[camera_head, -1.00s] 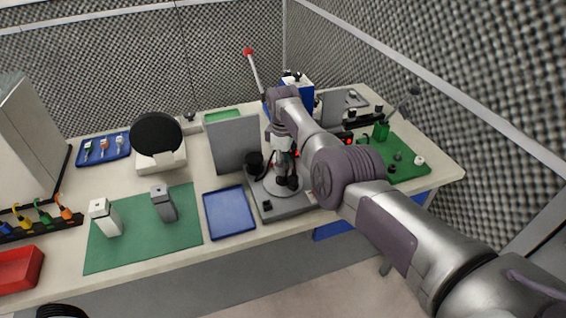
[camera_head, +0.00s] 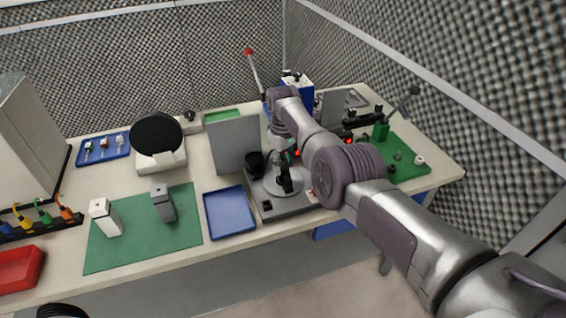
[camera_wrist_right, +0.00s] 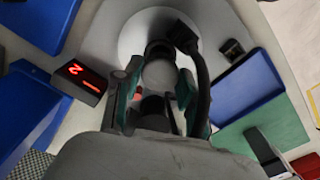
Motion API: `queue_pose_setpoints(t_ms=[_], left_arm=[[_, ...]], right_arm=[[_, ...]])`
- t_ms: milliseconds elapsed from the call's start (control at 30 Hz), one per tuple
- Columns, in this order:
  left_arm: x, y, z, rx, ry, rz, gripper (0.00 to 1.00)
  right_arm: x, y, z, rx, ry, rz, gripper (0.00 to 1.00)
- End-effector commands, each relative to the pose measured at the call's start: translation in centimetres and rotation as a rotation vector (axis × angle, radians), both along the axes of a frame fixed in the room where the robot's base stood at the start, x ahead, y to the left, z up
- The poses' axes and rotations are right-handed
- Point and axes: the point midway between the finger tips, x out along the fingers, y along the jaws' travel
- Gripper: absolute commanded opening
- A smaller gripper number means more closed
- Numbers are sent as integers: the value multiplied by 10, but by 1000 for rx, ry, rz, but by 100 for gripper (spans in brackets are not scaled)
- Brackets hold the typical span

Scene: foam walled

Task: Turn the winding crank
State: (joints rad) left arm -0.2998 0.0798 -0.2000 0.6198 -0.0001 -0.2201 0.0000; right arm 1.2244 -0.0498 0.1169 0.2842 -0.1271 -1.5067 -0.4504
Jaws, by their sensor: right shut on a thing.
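My right gripper (camera_head: 286,181) is over this plate, pointing down. In the right wrist view my right gripper (camera_wrist_right: 160,92) has its dark and teal fingers closed on a light grey round knob (camera_wrist_right: 160,74), which I take for the crank's handle. The pale disc (camera_wrist_right: 132,38) is behind it. A small display (camera_wrist_right: 80,78) beside it shows a red 2. The fingers hide part of the crank. My left gripper is not in view.
A blue tray (camera_head: 229,212) lies just left of the base. A grey upright panel (camera_head: 235,146) and a black cup (camera_head: 254,164) stand close behind it. A green board with fixtures (camera_head: 405,160) is to the right. The green mat (camera_head: 130,240) has free room.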

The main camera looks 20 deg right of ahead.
Motion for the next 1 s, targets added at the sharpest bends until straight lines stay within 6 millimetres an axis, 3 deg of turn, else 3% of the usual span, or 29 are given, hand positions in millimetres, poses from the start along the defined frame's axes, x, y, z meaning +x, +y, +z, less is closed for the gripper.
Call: queue_pose_setpoints(t_ms=[1000], left_arm=[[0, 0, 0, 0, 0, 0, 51]], right_arm=[[0, 0, 0, 0, 0, -508, 6]])
